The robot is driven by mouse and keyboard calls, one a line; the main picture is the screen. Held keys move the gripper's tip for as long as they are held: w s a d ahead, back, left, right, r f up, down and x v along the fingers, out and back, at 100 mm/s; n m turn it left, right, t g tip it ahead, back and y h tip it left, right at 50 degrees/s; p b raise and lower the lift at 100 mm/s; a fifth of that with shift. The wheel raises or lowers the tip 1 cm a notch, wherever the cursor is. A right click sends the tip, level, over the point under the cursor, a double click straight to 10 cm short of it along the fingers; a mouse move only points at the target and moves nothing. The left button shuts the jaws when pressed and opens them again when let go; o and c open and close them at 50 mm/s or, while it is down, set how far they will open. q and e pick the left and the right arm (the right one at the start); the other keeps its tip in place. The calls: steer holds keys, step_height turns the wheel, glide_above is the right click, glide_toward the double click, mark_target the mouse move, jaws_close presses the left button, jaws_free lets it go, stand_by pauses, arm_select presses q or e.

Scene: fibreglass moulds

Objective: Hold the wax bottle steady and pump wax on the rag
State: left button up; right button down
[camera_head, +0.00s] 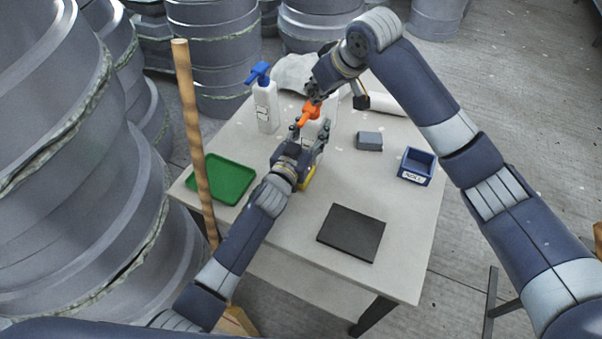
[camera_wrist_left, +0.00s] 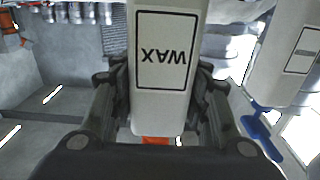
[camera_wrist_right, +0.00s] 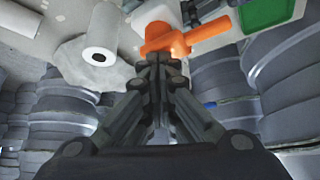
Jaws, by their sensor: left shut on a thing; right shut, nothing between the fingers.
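The white wax bottle (camera_wrist_left: 165,103) fills the middle of the left wrist view, its WAX label upside down there. My left gripper (camera_head: 308,135) is shut around its body, and it stands on the table. Its orange pump head (camera_head: 308,112) shows in the head view and in the right wrist view (camera_wrist_right: 165,38). My right gripper (camera_head: 313,97) is shut and empty, its fingertips at the top of the pump; whether they touch it I cannot tell. A yellow item (camera_head: 308,179) is mostly hidden behind my left gripper; I cannot tell if it is the rag.
A white bottle with a blue pump (camera_head: 266,108) stands left of the wax bottle. A green tray (camera_head: 221,180), dark pad (camera_head: 351,233), grey block (camera_head: 369,141), blue bin (camera_head: 416,167) and white roll (camera_wrist_right: 100,55) are on the table. A wooden pole (camera_head: 190,120) rises at the left.

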steer(key=shift+f, duration=0.1)
steer(key=shift+r, duration=1.45)
steer(key=shift+f, duration=0.1)
steer(key=shift+f, duration=1.4)
steer(key=shift+r, duration=1.5)
steer(key=shift+r, duration=3)
